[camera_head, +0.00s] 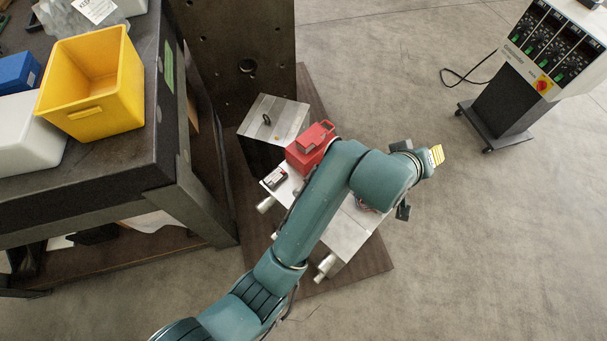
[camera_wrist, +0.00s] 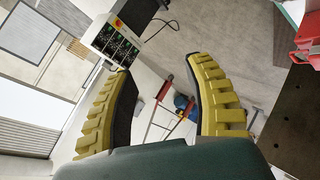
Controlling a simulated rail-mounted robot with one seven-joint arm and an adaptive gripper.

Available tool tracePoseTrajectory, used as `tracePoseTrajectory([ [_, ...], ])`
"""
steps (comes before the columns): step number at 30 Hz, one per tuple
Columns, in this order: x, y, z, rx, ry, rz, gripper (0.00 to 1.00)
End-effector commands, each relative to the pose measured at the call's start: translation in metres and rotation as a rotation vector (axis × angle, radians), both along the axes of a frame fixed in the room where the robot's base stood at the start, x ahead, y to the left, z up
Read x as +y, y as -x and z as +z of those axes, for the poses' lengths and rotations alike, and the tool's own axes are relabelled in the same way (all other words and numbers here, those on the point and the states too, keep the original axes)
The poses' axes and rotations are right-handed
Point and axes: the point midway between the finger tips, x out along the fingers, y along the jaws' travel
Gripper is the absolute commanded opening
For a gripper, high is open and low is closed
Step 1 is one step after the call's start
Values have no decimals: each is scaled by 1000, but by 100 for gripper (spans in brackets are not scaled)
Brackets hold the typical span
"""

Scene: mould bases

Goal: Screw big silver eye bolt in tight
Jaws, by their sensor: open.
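My gripper (camera_wrist: 160,68) is open and empty; its two yellow padded fingers stand wide apart in the wrist view. In the head view its yellow finger pad (camera_head: 437,155) shows right of the mould parts, over the floor. A small dark eye bolt (camera_head: 267,119) stands in the top of a grey metal block (camera_head: 283,113). I cannot make out a big silver eye bolt in either view. My arm covers part of the silver mould base (camera_head: 347,232), so something there may be hidden.
A red tool case (camera_head: 310,150) sits beside my arm on the mould parts. A dark upright plate (camera_head: 240,50) stands behind. A workbench (camera_head: 110,165) with a yellow bin (camera_head: 95,85) is at left. A control cabinet (camera_head: 540,55) stands at right. Open floor lies between.

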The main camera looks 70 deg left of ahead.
Motion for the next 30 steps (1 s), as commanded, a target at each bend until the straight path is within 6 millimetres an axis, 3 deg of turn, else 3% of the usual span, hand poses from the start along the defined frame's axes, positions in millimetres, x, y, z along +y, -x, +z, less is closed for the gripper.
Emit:
tracePoseTrajectory([
  [1, 36, 17, -30, 60, 127, 111, 53],
  [5, 104, 78, -109, 191, 478, 427, 53],
  [6, 119, 102, -131, 225, 588, 534, 53],
  [9, 142, 159, -176, 296, 832, 783, 53],
  [13, 150, 212, -210, 353, 1048, 1017, 53],
  [15, 150, 225, -218, 368, 1107, 1082, 53],
  [18, 148, 231, -225, 376, 1134, 1112, 53],
  [30, 145, 222, -265, 374, 1128, 1108, 53],
])
